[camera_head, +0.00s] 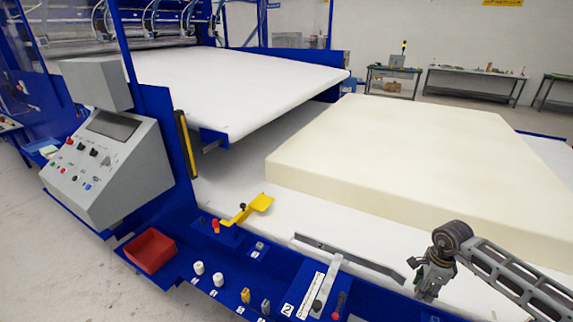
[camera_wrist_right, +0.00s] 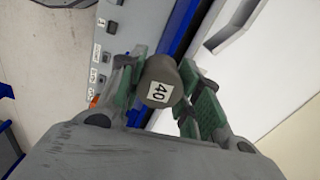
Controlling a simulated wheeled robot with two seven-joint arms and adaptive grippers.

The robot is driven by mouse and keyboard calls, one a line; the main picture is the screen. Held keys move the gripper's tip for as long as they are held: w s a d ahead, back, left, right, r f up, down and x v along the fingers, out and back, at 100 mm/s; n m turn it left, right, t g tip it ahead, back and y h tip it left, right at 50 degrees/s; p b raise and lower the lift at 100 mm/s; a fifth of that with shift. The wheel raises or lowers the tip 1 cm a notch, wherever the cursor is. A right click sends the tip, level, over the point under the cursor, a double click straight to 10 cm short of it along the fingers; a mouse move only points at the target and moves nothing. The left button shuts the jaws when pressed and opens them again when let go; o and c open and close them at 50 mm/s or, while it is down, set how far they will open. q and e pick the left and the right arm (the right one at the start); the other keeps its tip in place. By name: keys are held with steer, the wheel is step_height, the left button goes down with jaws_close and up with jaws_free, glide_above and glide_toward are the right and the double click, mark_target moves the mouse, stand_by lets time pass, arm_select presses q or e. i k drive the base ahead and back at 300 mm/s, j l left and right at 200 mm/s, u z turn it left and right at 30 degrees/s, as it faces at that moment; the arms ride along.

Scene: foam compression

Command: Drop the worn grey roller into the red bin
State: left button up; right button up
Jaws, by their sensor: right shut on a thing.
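My right gripper (camera_head: 424,290) hangs over the blue front ledge at the lower right in the head view. In the right wrist view its green-padded fingers (camera_wrist_right: 162,88) are shut on a dark grey roller (camera_wrist_right: 160,78), whose end carries a white "40" label. The held roller cannot be made out clearly in the head view. The red bin (camera_head: 151,250) stands open at the lower left on the blue ledge, well left of my right gripper. My left gripper is not in view.
White rollers (camera_head: 199,267), a yellow one (camera_head: 245,295) and a grey one (camera_head: 266,306) stand along the ledge. A yellow bracket (camera_head: 258,204), a grey bar (camera_head: 350,260) and the control console (camera_head: 105,160) are nearby. A cream foam block (camera_head: 410,160) lies behind.

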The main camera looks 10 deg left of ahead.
mark_target(156, 253)
steer(key=u, duration=1.6)
